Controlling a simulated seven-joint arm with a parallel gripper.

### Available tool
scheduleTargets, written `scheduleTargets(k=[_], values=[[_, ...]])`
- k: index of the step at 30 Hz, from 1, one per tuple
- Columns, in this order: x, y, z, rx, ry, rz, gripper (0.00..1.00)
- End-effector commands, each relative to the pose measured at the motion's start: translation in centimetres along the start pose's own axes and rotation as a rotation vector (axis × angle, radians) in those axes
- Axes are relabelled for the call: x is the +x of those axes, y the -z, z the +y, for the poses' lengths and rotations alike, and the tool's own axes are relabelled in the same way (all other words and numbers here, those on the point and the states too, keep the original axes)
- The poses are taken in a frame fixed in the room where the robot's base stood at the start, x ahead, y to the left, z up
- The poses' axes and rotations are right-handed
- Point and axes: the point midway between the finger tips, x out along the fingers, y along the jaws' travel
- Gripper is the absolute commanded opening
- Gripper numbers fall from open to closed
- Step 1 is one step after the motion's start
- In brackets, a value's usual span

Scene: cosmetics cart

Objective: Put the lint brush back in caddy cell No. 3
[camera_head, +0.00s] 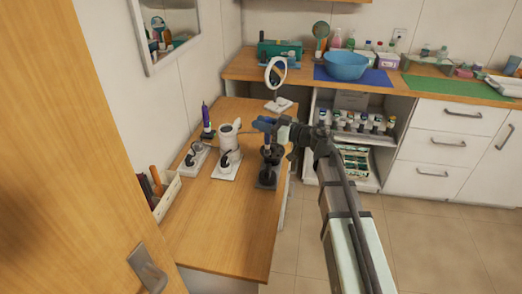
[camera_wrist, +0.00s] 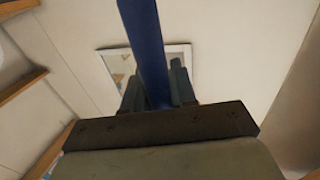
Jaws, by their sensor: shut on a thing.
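My gripper (camera_head: 284,131) is shut on a blue thing (camera_head: 263,125), which I take to be the lint brush, over the right edge of the wooden table. In the wrist view the blue handle (camera_wrist: 147,45) stands between the two fingers (camera_wrist: 157,88). Its lower part in the head view is close to a black stand (camera_head: 266,178); I cannot tell whether they touch. A white box (camera_head: 168,196) with several upright handles stands at the table's left edge. No cell numbers are readable, so I cannot tell which cell is No. 3.
On the table (camera_head: 225,235) stand a purple bottle-like thing (camera_head: 206,116), a white cup-like holder (camera_head: 228,136), black items on white bases and a round mirror (camera_head: 275,73). A blue bowl (camera_head: 346,65) is on the back counter. The table's front is clear.

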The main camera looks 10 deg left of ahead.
Motion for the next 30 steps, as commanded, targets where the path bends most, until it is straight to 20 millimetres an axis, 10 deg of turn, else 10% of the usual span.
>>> scheduleTargets(k=[11, 30], values=[[1.5, -0.1, -0.5, 0.0, 0.002, 0.002, 0.0], [18.7, -2.1, -9.6, 0.002, 0.005, 0.01, 0.0]])
